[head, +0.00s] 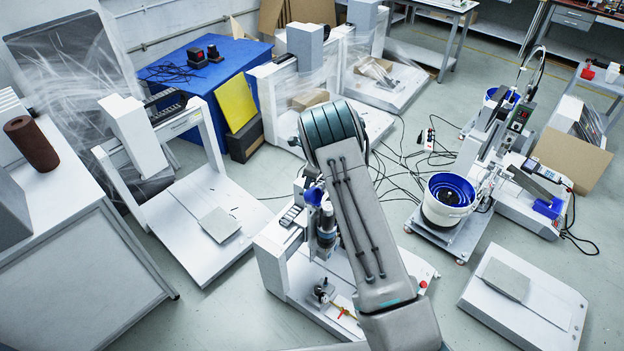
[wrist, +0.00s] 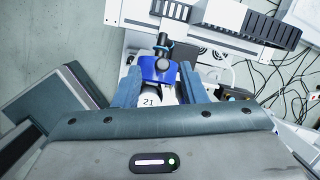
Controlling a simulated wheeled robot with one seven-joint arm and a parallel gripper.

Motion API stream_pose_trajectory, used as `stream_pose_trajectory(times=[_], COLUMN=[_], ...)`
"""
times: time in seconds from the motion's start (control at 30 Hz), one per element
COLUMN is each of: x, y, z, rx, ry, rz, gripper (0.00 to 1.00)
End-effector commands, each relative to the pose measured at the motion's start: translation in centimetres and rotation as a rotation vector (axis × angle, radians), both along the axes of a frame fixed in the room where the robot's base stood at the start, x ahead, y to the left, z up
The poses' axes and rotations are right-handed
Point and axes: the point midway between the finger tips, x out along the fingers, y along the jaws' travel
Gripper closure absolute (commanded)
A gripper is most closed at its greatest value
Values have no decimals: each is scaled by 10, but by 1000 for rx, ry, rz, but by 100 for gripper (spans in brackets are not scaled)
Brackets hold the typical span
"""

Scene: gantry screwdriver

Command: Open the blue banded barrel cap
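In the wrist view a blue collar-like cap (wrist: 158,69), with a dark cylindrical fitting above it, sits between the two fingers of my gripper (wrist: 160,80). A white rounded part marked "21" (wrist: 150,100) shows just below the blue. The fingers stand on either side with what look like narrow gaps; contact cannot be made out. In the head view a small blue part (head: 313,195) shows at the top of the upright screwdriver unit (head: 325,228), left of my arm. My gripper is hidden behind my arm there.
The gantry base (head: 290,262) carries a small metal fixture (head: 322,292). A white feeder bowl with blue inside (head: 448,198) stands to the right. Cables (head: 395,165) cross the floor. A low white plate (head: 525,300) lies at right; open floor lies around it.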

Motion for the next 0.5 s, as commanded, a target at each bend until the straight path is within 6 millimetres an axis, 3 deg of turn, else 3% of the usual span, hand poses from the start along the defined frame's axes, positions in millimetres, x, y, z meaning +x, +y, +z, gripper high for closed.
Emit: stream_pose_trajectory(times=[0.3, 0.5], x=[-2, -5], y=[-5, -8], z=[-1, 19], rx=[-3, -4], ry=[7, 5], rz=[-4, -2], gripper=[63, 63])
